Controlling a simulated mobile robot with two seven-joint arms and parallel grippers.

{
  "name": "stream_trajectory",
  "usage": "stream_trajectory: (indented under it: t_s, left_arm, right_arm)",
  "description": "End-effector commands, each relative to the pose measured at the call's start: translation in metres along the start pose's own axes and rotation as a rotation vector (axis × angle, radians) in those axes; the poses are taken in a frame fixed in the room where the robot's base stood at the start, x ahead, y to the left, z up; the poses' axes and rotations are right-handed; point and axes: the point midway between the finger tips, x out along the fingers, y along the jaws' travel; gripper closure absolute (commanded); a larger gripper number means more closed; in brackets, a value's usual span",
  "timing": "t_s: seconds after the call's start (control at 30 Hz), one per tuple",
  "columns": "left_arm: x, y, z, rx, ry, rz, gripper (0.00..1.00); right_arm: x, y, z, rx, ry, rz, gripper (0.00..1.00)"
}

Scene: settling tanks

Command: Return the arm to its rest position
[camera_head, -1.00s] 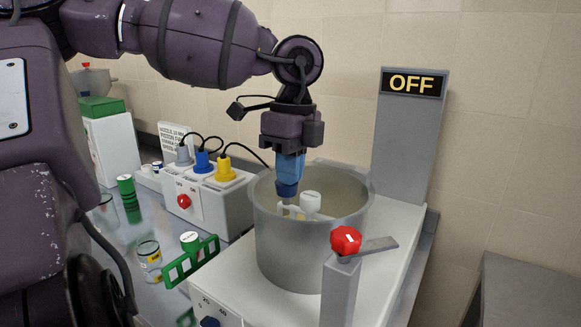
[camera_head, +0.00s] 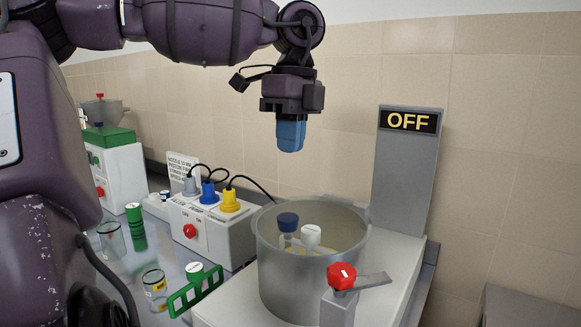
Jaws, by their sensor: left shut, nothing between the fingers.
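My left gripper (camera_head: 291,136) hangs pointing down above the grey metal pot (camera_head: 310,275). Its blue fingers are shut with nothing held, and they are clear of the pot's rim. Inside the pot stand a blue-capped item (camera_head: 287,222) and a white-capped item (camera_head: 311,236); their lower parts are partly hidden by the wall. My left arm (camera_head: 200,30) reaches in from the left across the top of the view. My right gripper does not show.
A red knob (camera_head: 341,276) on a grey post stands before the pot. An "OFF" sign panel (camera_head: 408,170) rises behind it. A box with coloured plugs (camera_head: 210,225), a green rack (camera_head: 195,292) and glass jars (camera_head: 153,285) stand left. The air around the gripper is free.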

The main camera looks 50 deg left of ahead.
Motion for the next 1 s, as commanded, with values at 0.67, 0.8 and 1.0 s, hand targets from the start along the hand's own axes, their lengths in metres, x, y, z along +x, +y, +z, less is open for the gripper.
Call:
stream_trajectory:
  t_s: [0.67, 0.8, 1.0]
  left_arm:
    - [-0.043, 0.012, 0.002, 0.0, 0.007, -0.023, 1.0]
    - [-0.081, 0.028, 0.006, 0.001, 0.016, -0.054, 1.0]
    - [-0.127, 0.04, 0.008, 0.002, 0.022, -0.073, 1.0]
  right_arm:
    - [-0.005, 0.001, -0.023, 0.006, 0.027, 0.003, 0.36]
    - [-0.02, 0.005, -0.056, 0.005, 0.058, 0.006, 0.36]
    - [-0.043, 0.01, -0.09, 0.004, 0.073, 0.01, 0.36]
